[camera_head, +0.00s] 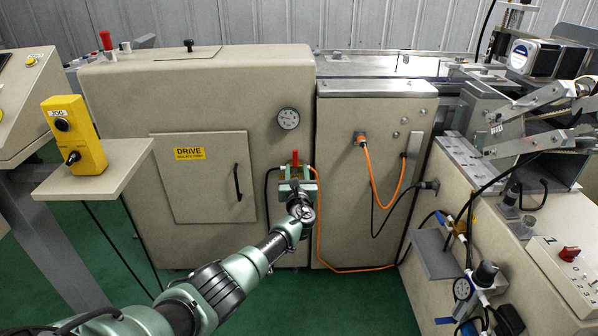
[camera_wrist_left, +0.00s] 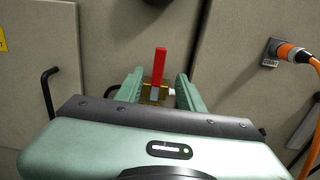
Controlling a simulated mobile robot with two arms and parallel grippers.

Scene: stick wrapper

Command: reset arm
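My left gripper (camera_head: 295,173) reaches the front of the beige machine cabinet, near its right side. Its two green fingers also show in the left wrist view (camera_wrist_left: 158,84), spread apart. A red upright handle (camera_wrist_left: 160,63) on a brass-coloured fitting (camera_wrist_left: 155,92) shows between the fingers, with gaps on both sides. The red handle is small in the head view (camera_head: 295,157), just above the gripper. I cannot tell how far the fingers reach past the fitting. My left arm stretches in from the lower left. My right gripper is not in view.
An orange cable (camera_head: 368,178) hangs from a socket right of the gripper and runs along the floor. A cabinet door with a DRIVE label (camera_head: 189,154) is to the left. A yellow JOG box (camera_head: 74,135) stands on a shelf farther left. Green floor (camera_head: 350,297) is open in front.

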